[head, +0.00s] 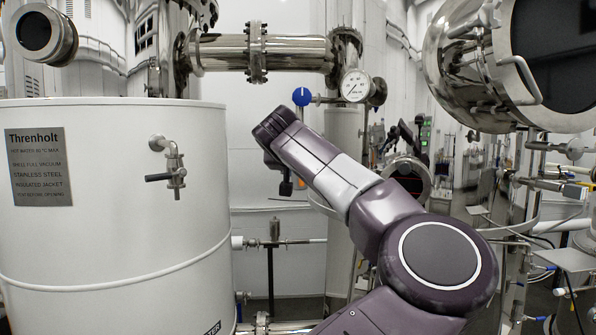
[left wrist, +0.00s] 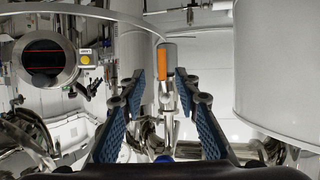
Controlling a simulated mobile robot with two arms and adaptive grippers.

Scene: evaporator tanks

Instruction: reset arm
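My left gripper (left wrist: 159,90) shows in the left wrist view with its blue-padded fingers spread apart. I see nothing gripped between them. A metal fitting with an orange strip (left wrist: 180,72) shows between and beyond the fingertips; its distance is unclear. In the head view one purple-grey arm of mine (head: 330,172) reaches up and left from the bottom, right of the white tank (head: 110,235). Its far end is beside a blue knob (head: 301,96), and its fingers are mostly hidden there. My right gripper cannot be made out in either view.
The white tank's tap (head: 172,168) sticks out left of the arm. A steel pipe (head: 290,52) and a pressure gauge (head: 356,86) are above it. A large steel vessel (head: 470,70) hangs at upper right. A round port (left wrist: 45,62) is left of the fingers in the wrist view.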

